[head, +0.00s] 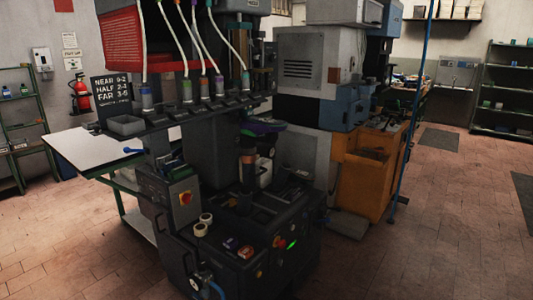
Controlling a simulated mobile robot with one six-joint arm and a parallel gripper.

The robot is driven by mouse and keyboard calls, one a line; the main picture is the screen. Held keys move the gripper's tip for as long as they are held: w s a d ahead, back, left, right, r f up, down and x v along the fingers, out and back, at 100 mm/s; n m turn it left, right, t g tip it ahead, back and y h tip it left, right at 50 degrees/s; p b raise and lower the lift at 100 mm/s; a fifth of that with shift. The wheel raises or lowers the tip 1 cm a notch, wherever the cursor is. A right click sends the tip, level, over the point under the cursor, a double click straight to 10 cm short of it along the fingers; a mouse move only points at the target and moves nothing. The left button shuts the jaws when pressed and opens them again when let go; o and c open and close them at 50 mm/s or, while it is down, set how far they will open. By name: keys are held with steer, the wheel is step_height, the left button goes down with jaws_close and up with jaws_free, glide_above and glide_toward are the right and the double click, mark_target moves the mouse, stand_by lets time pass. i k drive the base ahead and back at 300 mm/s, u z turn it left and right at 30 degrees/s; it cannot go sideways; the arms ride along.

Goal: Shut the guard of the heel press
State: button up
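The heel press (235,215) is a dark machine standing in the middle of the head view. A red mesh panel (118,38) at its upper left looks like the guard, raised above the work area. A red strip (165,66) runs along below it. The column and the work area under the panel show uncovered. Pale hoses hang in front of the panel and hide part of it. My gripper is not in view.
A white-topped table (85,150) stands left of the press. A blue pole (412,110) and an orange cabinet (365,180) are at its right. A sign (112,90) with numbers is by the hoses. The tiled floor is clear at front left and right.

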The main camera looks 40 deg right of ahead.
mark_target(263, 82)
steer(key=k, duration=1.35)
steer(key=z, duration=0.3)
steer(key=i, duration=1.8)
steer(key=u, duration=0.3)
